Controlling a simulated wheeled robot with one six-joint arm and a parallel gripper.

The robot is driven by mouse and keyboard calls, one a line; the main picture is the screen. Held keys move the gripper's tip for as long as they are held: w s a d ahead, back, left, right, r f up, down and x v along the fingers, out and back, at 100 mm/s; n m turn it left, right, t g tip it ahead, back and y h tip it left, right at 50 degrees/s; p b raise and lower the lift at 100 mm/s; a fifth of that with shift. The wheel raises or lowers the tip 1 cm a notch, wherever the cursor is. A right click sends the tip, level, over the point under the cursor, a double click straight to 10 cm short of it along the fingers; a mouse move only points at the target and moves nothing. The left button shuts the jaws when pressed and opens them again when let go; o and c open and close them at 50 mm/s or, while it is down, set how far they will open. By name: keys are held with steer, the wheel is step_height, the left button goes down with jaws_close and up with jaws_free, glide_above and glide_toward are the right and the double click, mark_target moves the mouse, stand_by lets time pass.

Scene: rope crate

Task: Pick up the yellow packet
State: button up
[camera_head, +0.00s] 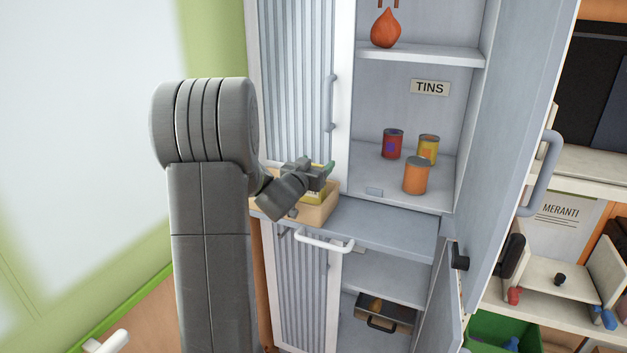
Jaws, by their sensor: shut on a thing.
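The yellow packet (313,198) is partly visible at a light wooden box (318,215) on the cabinet's counter. My gripper (318,178) is directly above the box and shut on the packet. The gripper's dark body and fingers hide the packet's upper part. A small green piece (330,167) shows beside the fingers; I cannot tell what it belongs to. I cannot tell whether the packet still touches the bottom of the box.
Several tins, including a red tin (392,143) and an orange tin (416,176), stand on the shelf to the right. The open cabinet door (505,150) bounds that side. A closed ribbed door (296,80) is behind my gripper. A pulled-out drawer handle (322,243) is below.

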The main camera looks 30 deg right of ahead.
steer(key=shift+r, duration=0.1)
steer(key=shift+s+r, duration=0.15)
steer(key=shift+r, duration=0.05)
step_height(320, 180, up, 7)
steer(key=shift+s+f+p, duration=0.1)
steer(key=shift+f+p, duration=0.05)
steer(key=shift+p, duration=0.2)
steer(key=s+a+b, duration=0.1)
steer(key=s+b, duration=0.3)
steer(key=s, duration=1.5)
steer(key=shift+s+a+f+b, duration=0.15)
steer(key=shift+s+a+b, duration=0.1)
steer(key=shift+b, duration=0.15)
